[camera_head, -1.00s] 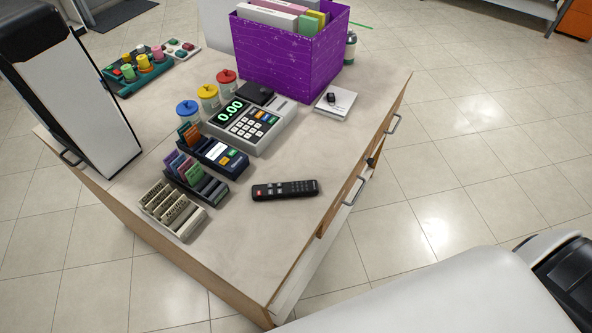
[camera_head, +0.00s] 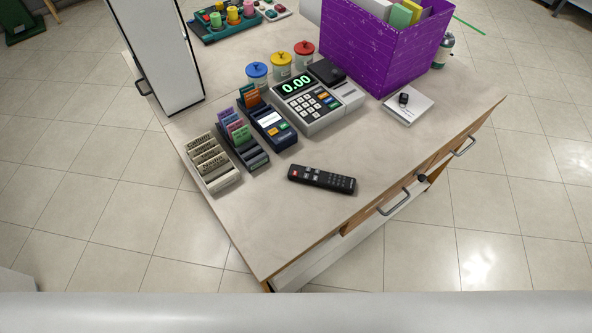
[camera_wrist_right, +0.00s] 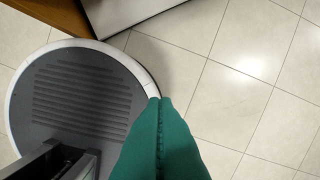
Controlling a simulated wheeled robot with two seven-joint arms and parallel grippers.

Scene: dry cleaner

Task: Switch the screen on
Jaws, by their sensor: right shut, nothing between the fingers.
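A black remote control (camera_head: 322,179) with a red button at its left end lies on the front part of the counter top. A tall white panel with a dark frame (camera_head: 160,52) stands at the counter's left edge; I cannot tell whether it is the screen. No lit large display is in view. The cash register (camera_head: 318,105) has a small display with green "0.00". My right gripper (camera_wrist_right: 160,100) shows only in the right wrist view, with its green fingers shut together and empty above the floor, apart from the counter. My left gripper is not in view.
A purple box of folders (camera_head: 385,45), a notepad (camera_head: 408,109), lidded jars (camera_head: 282,67), a card terminal (camera_head: 274,127) and card racks (camera_head: 213,164) stand on the counter (camera_head: 262,225). Drawer handles (camera_head: 394,202) stick out on its right side.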

